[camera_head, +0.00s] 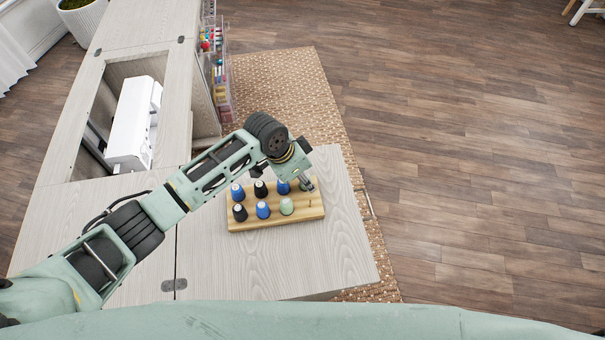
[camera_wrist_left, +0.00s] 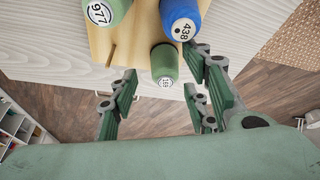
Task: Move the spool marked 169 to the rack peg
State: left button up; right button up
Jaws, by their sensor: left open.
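In the wrist view my left gripper (camera_wrist_left: 160,92) is open, with one finger on each side of this spool's labelled end. I cannot tell whether they touch it. The wooden rack (camera_head: 248,225) lies on the cabinet top. A bare rack peg (camera_head: 309,203) shows at its front right. My right gripper is not in view.
A green spool marked 977 (camera_wrist_left: 103,10) and a blue spool marked 438 (camera_wrist_left: 181,20) stand close by. Several other blue and black spools fill the rack's left part. The cabinet top (camera_head: 270,265) is clear in front. A white sewing machine (camera_head: 131,125) sits at the left.

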pick_arm(q)
jog(key=v, duration=1.2)
